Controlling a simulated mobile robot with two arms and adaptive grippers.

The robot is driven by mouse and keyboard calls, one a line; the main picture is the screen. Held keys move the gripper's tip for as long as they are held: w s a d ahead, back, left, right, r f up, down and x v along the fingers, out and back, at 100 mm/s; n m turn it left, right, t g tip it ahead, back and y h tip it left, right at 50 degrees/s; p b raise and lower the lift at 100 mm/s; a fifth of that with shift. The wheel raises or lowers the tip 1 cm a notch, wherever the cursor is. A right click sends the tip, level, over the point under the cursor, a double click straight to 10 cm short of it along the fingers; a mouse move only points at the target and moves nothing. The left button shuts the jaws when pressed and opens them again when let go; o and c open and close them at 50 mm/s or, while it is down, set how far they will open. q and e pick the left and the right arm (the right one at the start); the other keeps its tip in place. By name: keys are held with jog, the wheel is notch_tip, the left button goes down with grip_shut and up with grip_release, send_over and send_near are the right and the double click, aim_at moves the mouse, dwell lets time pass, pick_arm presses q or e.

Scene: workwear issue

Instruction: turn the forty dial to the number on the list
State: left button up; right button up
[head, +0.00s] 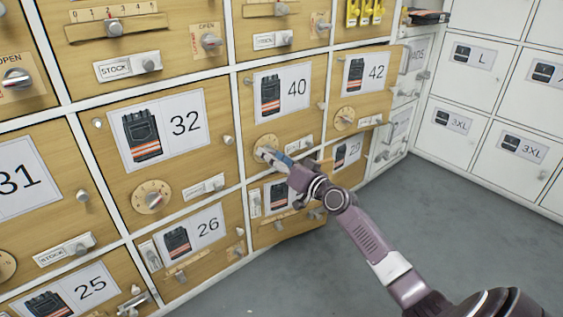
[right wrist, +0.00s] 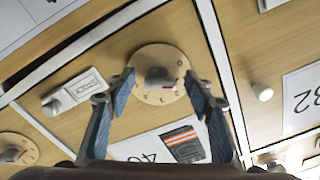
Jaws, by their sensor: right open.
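The forty dial (head: 262,142) is a round wooden disc with a grey knob, below the sign reading 40 on a wooden door (head: 312,85). In the right wrist view, upside down, the dial (right wrist: 155,57) shows a knob (right wrist: 160,76) with a red mark and small numbers around the rim, too small to read surely. My right gripper (head: 275,156) is at this dial and hides part of it. In the wrist view the right gripper (right wrist: 161,84) is open, one blue-padded finger on each side of the knob, apart from it. My left gripper is not in view. No list is visible.
Neighbouring doors carry similar dials: the 32 dial (head: 151,197) and the 42 dial (head: 344,119). A STOCK label with a small knob (head: 300,144) sits right of the forty dial. White lockers (head: 470,75) stand at right. The grey floor (head: 450,220) is clear.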

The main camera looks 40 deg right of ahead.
jog(key=s+d, duration=0.1)
jog(key=s, duration=1)
jog(key=shift+s, duration=0.35)
